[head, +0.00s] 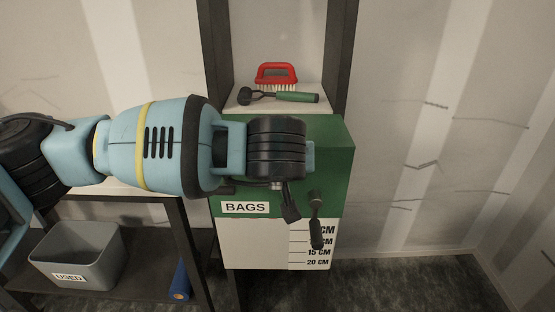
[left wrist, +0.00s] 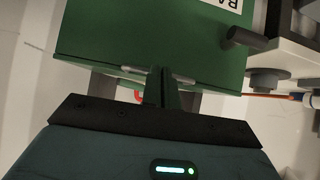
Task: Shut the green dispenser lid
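The green dispenser (head: 335,150) stands mid-view in the head view, with a BAGS label (head: 245,207) low on its green front. My left arm crosses in front of it and hides much of its top. In the left wrist view, a large green face of the dispenser (left wrist: 150,35) fills the top, with grey fittings along its near edge. My left gripper (left wrist: 160,88) has its two fingers together at that edge, with nothing seen between them. I cannot tell whether they touch it, or how far open the lid is. My right gripper is out of view.
A red brush (head: 276,74) and a green-handled tool (head: 285,97) lie on the ledge behind the dispenser. The space right of the dispenser is clear.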

